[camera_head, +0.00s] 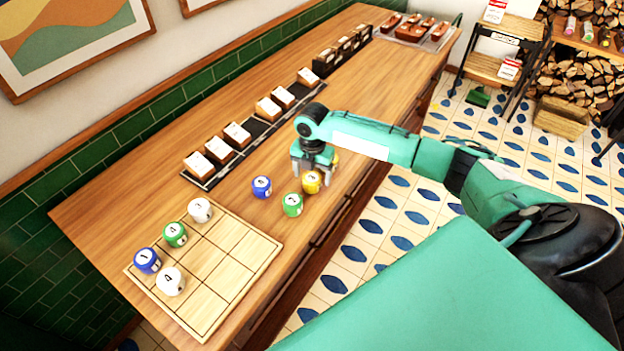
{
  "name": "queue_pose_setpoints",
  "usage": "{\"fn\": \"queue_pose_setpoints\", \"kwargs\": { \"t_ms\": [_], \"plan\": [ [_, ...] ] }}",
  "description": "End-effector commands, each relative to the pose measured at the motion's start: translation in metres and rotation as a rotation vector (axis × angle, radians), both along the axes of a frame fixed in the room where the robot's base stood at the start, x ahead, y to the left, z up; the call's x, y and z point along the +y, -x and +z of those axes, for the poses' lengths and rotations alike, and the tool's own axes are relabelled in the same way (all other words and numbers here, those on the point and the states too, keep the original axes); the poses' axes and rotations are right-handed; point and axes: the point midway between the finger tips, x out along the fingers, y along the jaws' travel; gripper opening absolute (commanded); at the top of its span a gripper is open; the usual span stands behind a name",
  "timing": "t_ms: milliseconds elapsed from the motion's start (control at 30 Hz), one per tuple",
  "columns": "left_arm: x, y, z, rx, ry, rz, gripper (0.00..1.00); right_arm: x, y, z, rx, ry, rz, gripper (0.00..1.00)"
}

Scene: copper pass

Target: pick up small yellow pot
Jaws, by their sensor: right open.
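A small yellow pot (312,183) with a number on its label stands on the wooden counter (345,100) near its front edge. My right gripper (312,172) points down right at this pot, with its open fingers near the pot's upper part. I cannot tell whether they touch it. A second yellow thing (336,159), likely another pot, shows just behind the gripper and is partly hidden by it. A blue pot (262,187) and a green pot (292,204) stand to the left of the first yellow pot. My left gripper is not in view.
A wooden grid board (246,247) at the near left holds two white pots, a green pot and a blue pot (147,260) along its left side; its other squares are bare. Dark trays with labelled blocks (220,150) line the counter's back. Several brown items lie at the far end.

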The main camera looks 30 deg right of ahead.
Motion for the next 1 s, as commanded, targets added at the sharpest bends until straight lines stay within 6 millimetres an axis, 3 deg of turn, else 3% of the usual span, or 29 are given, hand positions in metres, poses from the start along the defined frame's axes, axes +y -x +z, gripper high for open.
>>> {"fn": "queue_pose_setpoints", "kwargs": {
  "t_ms": [33, 200, 433, 467, 700, 1000],
  "plan": [
    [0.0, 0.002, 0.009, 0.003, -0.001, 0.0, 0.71, 0.0, 0.001, -0.003, 0.003, -0.001, -0.001, 0.75],
    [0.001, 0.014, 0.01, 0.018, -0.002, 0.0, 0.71, 0.0, 0.001, -0.023, 0.001, 0.001, -0.001, 0.75],
    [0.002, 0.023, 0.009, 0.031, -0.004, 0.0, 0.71, -0.001, 0.0, -0.026, -0.001, 0.0, 0.0, 0.75],
    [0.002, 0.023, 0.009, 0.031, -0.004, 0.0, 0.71, -0.001, 0.0, -0.026, -0.001, 0.0, 0.0, 0.73],
    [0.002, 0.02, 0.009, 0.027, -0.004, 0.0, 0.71, -0.001, 0.0, -0.026, -0.001, 0.0, -0.001, 0.25],
    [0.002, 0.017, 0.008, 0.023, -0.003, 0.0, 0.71, -0.001, 0.0, -0.024, -0.002, 0.001, -0.001, 0.23]
  ]
}}
